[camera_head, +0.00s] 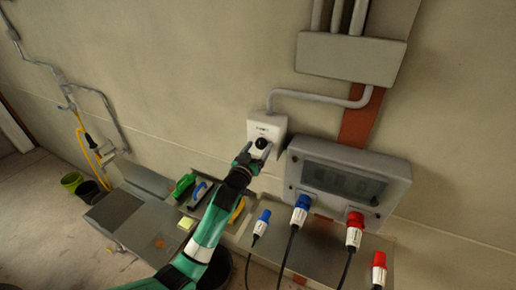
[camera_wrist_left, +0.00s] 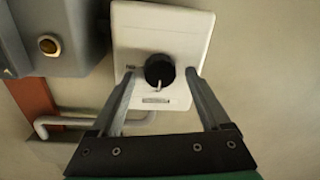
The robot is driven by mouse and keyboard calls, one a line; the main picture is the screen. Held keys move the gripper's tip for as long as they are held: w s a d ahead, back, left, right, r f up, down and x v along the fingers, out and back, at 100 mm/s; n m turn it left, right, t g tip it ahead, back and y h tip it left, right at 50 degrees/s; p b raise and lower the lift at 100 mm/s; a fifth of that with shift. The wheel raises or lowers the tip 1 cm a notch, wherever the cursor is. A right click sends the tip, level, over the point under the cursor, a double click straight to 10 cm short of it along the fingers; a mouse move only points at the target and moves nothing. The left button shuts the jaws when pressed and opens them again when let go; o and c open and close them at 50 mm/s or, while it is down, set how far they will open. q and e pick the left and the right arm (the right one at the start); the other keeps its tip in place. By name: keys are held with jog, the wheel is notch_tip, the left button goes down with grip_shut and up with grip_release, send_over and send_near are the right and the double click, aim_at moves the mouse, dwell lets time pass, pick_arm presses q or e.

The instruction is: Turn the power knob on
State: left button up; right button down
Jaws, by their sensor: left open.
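The power knob (camera_head: 261,143) is a round black knob on a white wall box (camera_head: 280,122) with a small dark label. In the left wrist view the knob (camera_wrist_left: 159,69) has a light pointer mark on the side toward the label. My left gripper (camera_head: 256,153) is at the box. In the left wrist view its fingers (camera_wrist_left: 160,75) are open, one on each side of the knob, with a gap visible on both sides. I cannot tell how far the fingertips are from the box face. My right gripper is not in view.
A grey socket panel (camera_head: 398,170) with a dark window sits right of the box, close to my gripper. Blue plugs (camera_head: 300,209) and red plugs (camera_head: 354,229) hang below it. A grey conduit (camera_head: 318,96) leaves the box top. Brushes (camera_head: 183,186) lie on the bench lower left.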

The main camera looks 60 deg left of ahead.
pick_arm(q)
grip_shut()
dwell(0.4)
jog(key=shift+m, duration=0.5)
jog(key=m, duration=0.3)
jog(key=shift+m+p, duration=0.35)
jog(key=shift+m, duration=0.05)
jog(key=m+p, duration=0.1)
jog(key=m, duration=0.2)
jog(key=shift+m+t, duration=0.3)
jog(key=shift+m, duration=0.1)
jog(key=m+p, duration=0.3)
jog(key=m, duration=0.2)
jog(key=shift+m, duration=0.4)
jog(key=m+p, duration=0.2)
jog(key=m, duration=0.2)
jog(key=shift+f+t, duration=0.2)
jog(key=shift+t, duration=0.2)
jog(key=shift+m, duration=0.4)
